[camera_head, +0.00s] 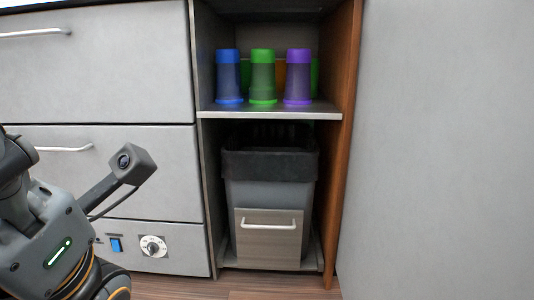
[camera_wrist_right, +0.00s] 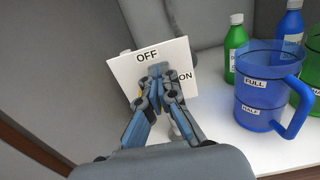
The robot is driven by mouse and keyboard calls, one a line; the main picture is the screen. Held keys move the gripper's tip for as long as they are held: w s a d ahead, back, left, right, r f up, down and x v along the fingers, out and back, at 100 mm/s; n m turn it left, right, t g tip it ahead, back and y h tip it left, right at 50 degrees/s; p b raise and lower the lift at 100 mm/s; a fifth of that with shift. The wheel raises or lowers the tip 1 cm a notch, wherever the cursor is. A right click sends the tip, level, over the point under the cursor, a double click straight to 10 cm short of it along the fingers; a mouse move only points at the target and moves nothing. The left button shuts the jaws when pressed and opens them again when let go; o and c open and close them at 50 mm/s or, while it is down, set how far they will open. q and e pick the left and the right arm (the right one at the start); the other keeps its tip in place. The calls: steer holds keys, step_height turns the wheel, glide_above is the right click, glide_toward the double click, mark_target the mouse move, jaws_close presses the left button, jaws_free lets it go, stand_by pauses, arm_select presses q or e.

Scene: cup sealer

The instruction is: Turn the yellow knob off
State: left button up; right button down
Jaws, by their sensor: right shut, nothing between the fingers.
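In the right wrist view a tilted white plate (camera_wrist_right: 124,72) carries the printed words OFF at its top and ON at its right. My right gripper (camera_wrist_right: 155,72) is in front of the plate, with its fingers together and nothing between them. A small patch of the yellow knob (camera_wrist_right: 140,92) seems to show beside the fingers; the rest is hidden behind them, so I cannot tell where it points or whether the fingers touch it. In the head view my left arm comes in from the left, but its fingers are not visible.
The right wrist view shows a blue pitcher (camera_wrist_right: 262,92) marked FULL and HALF, a green bottle (camera_wrist_right: 236,52) and a blue bottle (camera_wrist_right: 290,25) right of the plate. The head view shows cups (camera_head: 263,78) on a shelf above a bin (camera_head: 270,192), and a white dial (camera_head: 153,246).

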steer(key=shift+a+f, duration=0.15)
steer(key=shift+a, duration=0.25)
steer(key=shift+a+p, duration=0.7)
steer(key=shift+a, duration=0.05)
steer(key=shift+a+f, duration=0.1)
steer(key=shift+a, duration=0.35)
steer(key=shift+f, duration=0.1)
steer(key=s+p, duration=0.4)
steer(key=p, duration=0.1)
steer(key=s+r+p, duration=0.1)
steer(key=p, duration=0.1)
steer(key=shift+s+a+p, duration=0.35)
steer(key=shift+s, duration=0.05)
